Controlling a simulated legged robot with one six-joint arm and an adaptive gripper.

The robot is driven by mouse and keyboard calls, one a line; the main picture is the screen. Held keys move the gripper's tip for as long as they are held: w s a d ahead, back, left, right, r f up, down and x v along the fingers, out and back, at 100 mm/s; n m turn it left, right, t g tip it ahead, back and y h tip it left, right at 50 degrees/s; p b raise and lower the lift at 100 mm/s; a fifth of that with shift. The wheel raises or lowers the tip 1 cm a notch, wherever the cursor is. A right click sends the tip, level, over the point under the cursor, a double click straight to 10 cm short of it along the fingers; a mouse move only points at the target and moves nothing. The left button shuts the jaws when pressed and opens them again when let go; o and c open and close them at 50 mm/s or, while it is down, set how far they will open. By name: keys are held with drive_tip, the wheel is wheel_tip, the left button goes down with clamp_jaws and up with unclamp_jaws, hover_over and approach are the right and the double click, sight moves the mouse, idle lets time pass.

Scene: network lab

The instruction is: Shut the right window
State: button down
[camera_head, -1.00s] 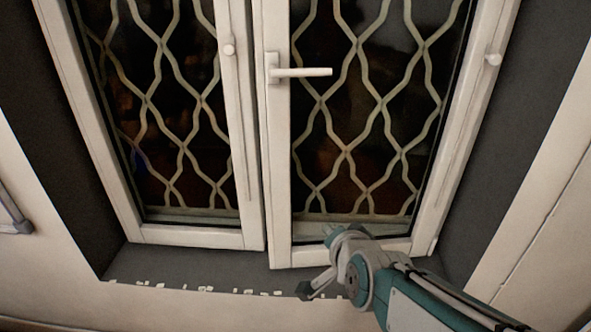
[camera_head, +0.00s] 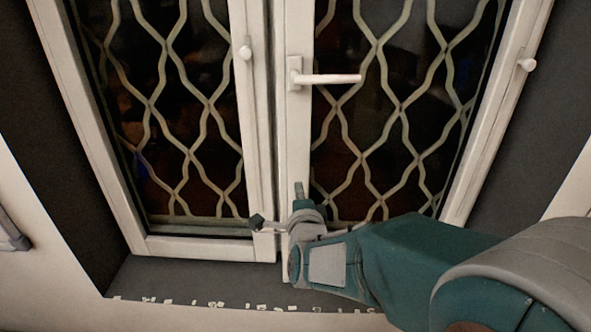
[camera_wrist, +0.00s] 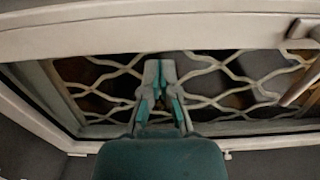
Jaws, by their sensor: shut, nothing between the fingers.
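The right window (camera_head: 297,135) has a white frame, dark glass and a pale wavy grille. Its white handle (camera_head: 325,78) points sideways to the right. The handle's end also shows at the right edge of the wrist view (camera_wrist: 300,85). The sash is close to the left window (camera_head: 200,246); whether it is fully flush is unclear. My gripper (camera_head: 299,188) is shut and empty, pointing up in front of the lower left part of the right window, well below the handle. In the wrist view, its fingers (camera_wrist: 159,80) overlap the grille; contact with the frame cannot be told. My arm hides the window's lower right part.
The grey sill (camera_head: 170,275) lies below the windows, with small white flecks along its front edge. Dark recess walls (camera_head: 60,170) flank the frame. A white knob (camera_head: 526,65) is on the right frame. Space before the left window is mostly free.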

sight(296, 164)
drive_tip(key=w, duration=0.7)
drive_tip(key=shift+w+d, duration=0.15)
drive_tip(key=shift+w, duration=0.45)
drive_tip(key=shift+a, duration=0.45)
drive_tip(key=shift+w+d, duration=0.1)
drive_tip(key=shift+w, duration=0.2)
drive_tip(key=w+h, duration=0.1)
drive_tip(key=w, duration=0.1)
drive_tip(key=w+m+h, duration=0.1)
drive_tip(key=w, duration=0.2)
drive_tip(key=w+m+h, duration=0.1)
drive_tip(key=w, duration=0.1)
drive_tip(key=shift+w+r, duration=0.25)
drive_tip(key=shift+w, duration=0.1)
